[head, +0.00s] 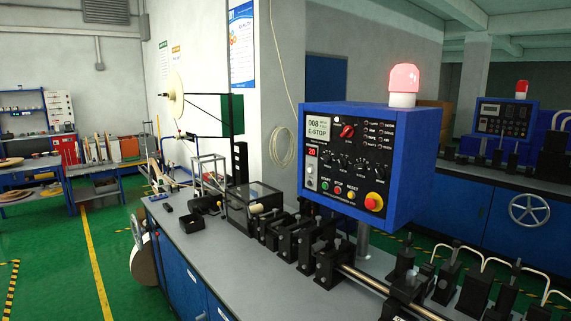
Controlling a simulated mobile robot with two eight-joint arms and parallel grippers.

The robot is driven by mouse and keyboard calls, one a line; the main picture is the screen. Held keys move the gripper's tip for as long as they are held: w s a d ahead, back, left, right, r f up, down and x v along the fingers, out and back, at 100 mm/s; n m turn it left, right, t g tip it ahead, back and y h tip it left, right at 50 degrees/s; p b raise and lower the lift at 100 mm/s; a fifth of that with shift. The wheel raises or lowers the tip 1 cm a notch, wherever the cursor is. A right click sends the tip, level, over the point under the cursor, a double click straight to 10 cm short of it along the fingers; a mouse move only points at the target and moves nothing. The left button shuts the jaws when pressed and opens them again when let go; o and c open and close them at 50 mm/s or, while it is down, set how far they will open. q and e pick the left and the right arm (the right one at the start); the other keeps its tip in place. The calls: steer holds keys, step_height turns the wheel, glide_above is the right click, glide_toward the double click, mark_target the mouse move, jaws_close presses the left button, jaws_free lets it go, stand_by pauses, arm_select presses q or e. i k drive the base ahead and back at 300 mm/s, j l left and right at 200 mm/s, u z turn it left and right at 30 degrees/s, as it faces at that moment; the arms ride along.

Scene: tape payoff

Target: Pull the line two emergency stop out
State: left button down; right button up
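A blue control box (345,165) stands on a post above the near bench, right of the middle. Its red mushroom emergency stop button (373,202) sits on a yellow ring at the lower right of the black panel. The panel screen (319,132) reads "E-STOP". A red lamp (403,80) glows on top of the box. I cannot read a line number on it, nor tell from the button whether it is pressed in. Neither of my grippers is in view.
The grey bench (210,248) carries several black clamp blocks (330,263) and a metal rail below the box. A second blue machine (503,120) with a red lamp and handwheel (529,209) stands behind at right. Green floor (65,265) is open at left.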

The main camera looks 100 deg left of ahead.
mark_target(370, 203)
steer(key=u, duration=2.9)
